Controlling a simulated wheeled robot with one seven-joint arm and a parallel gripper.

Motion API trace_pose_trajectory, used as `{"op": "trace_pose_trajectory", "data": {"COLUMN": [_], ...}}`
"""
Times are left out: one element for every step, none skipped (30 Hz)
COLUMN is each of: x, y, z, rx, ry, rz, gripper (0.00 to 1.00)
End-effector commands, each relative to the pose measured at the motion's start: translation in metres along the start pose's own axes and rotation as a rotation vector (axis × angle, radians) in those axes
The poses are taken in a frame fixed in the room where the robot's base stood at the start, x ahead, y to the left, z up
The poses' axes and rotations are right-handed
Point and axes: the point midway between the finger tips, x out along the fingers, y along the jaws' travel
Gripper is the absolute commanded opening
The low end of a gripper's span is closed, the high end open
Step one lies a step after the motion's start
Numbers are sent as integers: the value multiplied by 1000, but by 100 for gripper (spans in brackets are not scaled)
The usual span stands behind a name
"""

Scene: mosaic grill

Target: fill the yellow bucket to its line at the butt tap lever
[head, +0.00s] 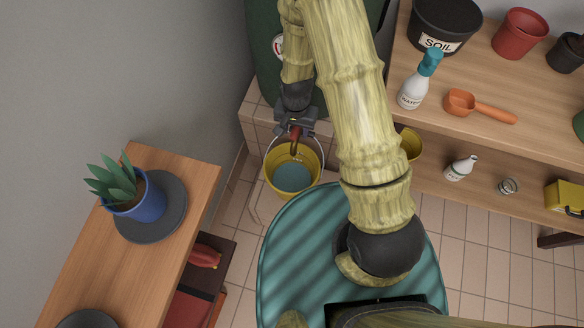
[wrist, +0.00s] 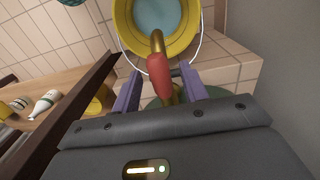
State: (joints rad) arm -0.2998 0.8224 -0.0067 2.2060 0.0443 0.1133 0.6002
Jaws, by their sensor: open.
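The yellow bucket (head: 270,183) stands below the tap with its wire handle up; it also shows at the top of the wrist view (wrist: 122,22). Blue-grey water (head: 292,178) lies inside it; I cannot make out the line. The red tap lever (wrist: 158,76) sits on a brass tap (wrist: 157,42) above the bucket. My gripper (wrist: 160,73) is open, with its purple fingers one on each side of the lever; I cannot tell whether they touch it. The dark green butt (head: 262,70) stands behind, partly hidden by my arm.
A wooden shelf unit at right holds a soil pot (head: 445,25), a spray bottle (head: 412,92) and an orange scoop (head: 480,106). At left, a wooden bench (head: 185,165) bears a blue potted plant (head: 140,203). Tiled floor (head: 480,240) is clear at lower right.

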Motion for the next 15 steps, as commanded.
{"op": "trace_pose_trajectory", "data": {"x": [0, 0, 0, 0, 0, 0, 0, 0, 0, 0, 0, 0, 0, 0, 0], "y": [0, 0, 0, 0, 0, 0, 0, 0, 0, 0, 0, 0, 0, 0, 0], "z": [0, 0, 0, 0, 0, 0, 0, 0, 0, 0, 0, 0, 0, 0, 0], "rx": [0, 0, 0, 0, 0, 0, 0, 0, -1, -1, -1, -1, 0, 0, 0], "ry": [0, 0, 0, 0, 0, 0, 0, 0, 0, 0, 0, 0, 0, 0, 0], "rz": [0, 0, 0, 0, 0, 0, 0, 0, 0, 0, 0, 0, 0, 0, 0], "gripper": [44, 44, 44, 44, 44, 44, 42, 36, 28, 22, 16, 8, 8, 8, 8]}}
